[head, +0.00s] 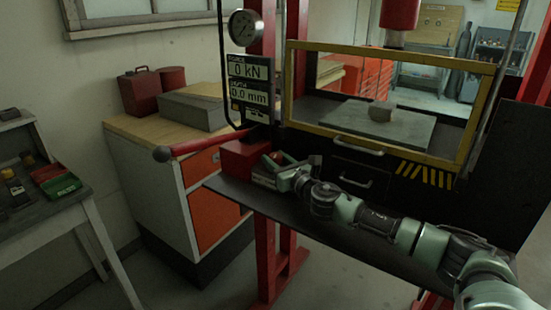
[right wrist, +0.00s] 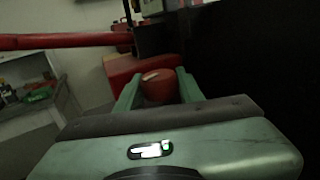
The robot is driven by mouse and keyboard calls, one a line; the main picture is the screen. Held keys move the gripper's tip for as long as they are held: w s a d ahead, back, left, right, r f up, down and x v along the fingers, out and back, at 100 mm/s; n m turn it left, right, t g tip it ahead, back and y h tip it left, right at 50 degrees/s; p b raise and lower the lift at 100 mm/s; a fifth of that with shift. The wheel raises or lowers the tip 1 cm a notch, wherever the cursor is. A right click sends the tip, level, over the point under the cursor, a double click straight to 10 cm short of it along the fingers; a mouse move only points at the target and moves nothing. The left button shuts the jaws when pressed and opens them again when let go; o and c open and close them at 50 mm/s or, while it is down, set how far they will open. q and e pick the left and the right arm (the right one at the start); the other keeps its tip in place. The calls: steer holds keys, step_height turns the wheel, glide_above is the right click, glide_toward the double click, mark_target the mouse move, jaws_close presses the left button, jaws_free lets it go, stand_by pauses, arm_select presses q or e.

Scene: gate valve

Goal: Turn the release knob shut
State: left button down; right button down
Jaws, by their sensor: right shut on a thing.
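The release knob (right wrist: 158,87) is a red, rounded knob with a pale mark on top, seen in the right wrist view. It sits between the two green fingers of my right gripper (right wrist: 157,84), which is shut on it. In the head view my right gripper (head: 272,169) reaches in from the right to the red pump block (head: 242,160) at the left end of the press's dark shelf. The knob itself cannot be made out clearly there. My left gripper is not in view.
A red pump lever (head: 208,144) sticks out left from the press. A gauge (head: 245,27) hangs above a display (head: 249,83) reading 0 kN and 0.0 mm. A yellow-framed guard (head: 388,48) stands behind my arm. A wooden-topped cabinet (head: 150,129) is at left.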

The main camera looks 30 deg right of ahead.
steer(key=m+h+p, duration=0.1)
steer(key=h+p, duration=0.1)
steer(key=m+h+p, duration=0.1)
steer(key=h, duration=0.1)
steer(key=shift+a+r+m+g+p, duration=0.1)
steer(key=shift+r+m+g+p, duration=0.2)
steer(key=shift+p, duration=0.05)
steer(key=shift+f+m+g+h+p, duration=0.2)
steer(key=shift+m+g+h+p, duration=0.2)
steer(key=shift+m+h, duration=0.45)
steer(key=shift+h, duration=0.35)
steer(key=c, duration=0.9)
jaws_free()
